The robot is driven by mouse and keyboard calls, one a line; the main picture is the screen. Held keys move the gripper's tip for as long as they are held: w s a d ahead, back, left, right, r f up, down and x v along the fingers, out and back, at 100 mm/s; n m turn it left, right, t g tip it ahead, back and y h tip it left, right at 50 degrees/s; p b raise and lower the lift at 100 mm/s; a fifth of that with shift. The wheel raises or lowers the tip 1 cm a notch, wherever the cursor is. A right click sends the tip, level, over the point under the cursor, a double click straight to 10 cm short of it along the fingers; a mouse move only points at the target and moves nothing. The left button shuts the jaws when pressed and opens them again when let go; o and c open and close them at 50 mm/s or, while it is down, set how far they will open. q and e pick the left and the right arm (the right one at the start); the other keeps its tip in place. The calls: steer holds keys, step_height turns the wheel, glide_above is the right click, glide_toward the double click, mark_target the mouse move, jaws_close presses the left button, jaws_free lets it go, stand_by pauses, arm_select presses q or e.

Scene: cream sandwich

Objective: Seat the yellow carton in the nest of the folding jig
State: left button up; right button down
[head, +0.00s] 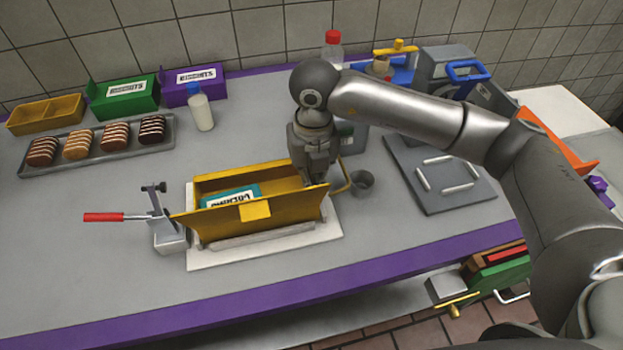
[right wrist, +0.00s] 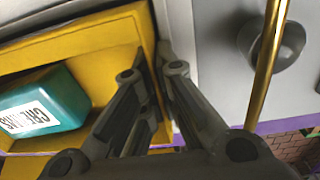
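The yellow carton (head: 283,216) is open at the top and has a teal pack (head: 229,196) inside, also visible in the right wrist view (right wrist: 52,92). It is over the white base of the folding jig (head: 333,231), behind a grey rail (head: 262,237). I cannot tell whether its bottom rests fully in the nest. My right gripper (head: 307,181) is at the carton's right end. In the right wrist view its fingers (right wrist: 153,62) straddle the yellow end wall, one inside and one outside, and look closed on it. My left gripper is out of view.
A red-handled clamp (head: 118,217) stands left of the carton. A thin brass bar and a grey cup (head: 362,184) stand close to its right. A tray of cakes (head: 150,150), a bottle (head: 201,110) and coloured cartons are behind. The table's front strip is clear.

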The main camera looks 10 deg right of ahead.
steer(key=shift+f, duration=0.2)
steer(key=c, duration=1.6)
jaws_free()
steer(key=shift+o, duration=0.2)
step_height(320, 180, up, 12)
steer(key=shift+d, duration=0.15)
